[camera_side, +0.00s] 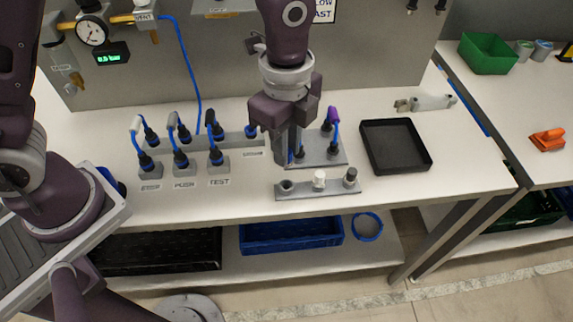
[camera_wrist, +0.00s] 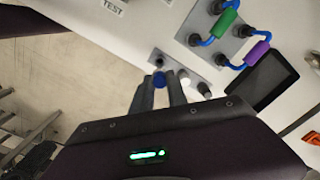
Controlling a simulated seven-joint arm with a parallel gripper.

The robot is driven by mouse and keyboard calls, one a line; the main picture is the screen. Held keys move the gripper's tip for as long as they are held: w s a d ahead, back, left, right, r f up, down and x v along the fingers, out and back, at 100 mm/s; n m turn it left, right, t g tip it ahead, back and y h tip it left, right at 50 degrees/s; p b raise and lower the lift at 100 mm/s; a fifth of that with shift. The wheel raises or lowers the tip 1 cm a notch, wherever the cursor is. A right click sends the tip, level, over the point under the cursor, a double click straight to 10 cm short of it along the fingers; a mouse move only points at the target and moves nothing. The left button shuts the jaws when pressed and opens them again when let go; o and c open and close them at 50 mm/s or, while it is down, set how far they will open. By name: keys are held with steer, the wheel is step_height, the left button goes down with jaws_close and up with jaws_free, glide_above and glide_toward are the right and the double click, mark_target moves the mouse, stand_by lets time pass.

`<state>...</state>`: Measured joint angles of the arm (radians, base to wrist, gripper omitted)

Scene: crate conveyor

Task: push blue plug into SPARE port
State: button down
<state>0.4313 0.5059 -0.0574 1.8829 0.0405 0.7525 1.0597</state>
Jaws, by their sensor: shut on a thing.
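My gripper (camera_side: 290,158) is over the bench, just behind the front grey strip in the side view. In the wrist view my gripper (camera_wrist: 167,88) has its fingers closed about the blue plug (camera_wrist: 158,79), of which only a small round blue part shows. In the side view the fingers largely hide the plug. A small label (camera_side: 252,153), too small to read surely, lies on the bench left of my gripper. I cannot tell which socket is the SPARE port.
The grey strip (camera_side: 263,192) carries an open hole, a white piece and a dark piece. Blue-hosed plugs stand in blocks at left, with a TEST label (camera_side: 219,183). A purple-sleeved link (camera_side: 333,115) stands close behind my gripper. A black tray (camera_side: 425,164) lies right.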

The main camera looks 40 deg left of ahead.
step_height(320, 180, up, 2)
steer(key=shift+r, duration=0.2)
steer(key=w+a+r+n, duration=0.25)
steer(key=a+n, duration=0.55)
steer(key=n, duration=0.4)
steer(key=w+a+r+n, duration=0.1)
steer(key=w+a+n, duration=0.2)
steer(key=a+n, duration=0.65)
steer(key=f, duration=0.3)
steer(key=d+f+n, duration=0.1)
steer(key=f, duration=0.2)
steer(key=d+f+n, duration=0.1)
steer(key=f, duration=0.2)
steer(key=shift+w+d+f+n, duration=0.15)
steer(key=shift+d+f+n, duration=0.1)
steer(key=shift+f, duration=0.95)
stand_by(0.4)
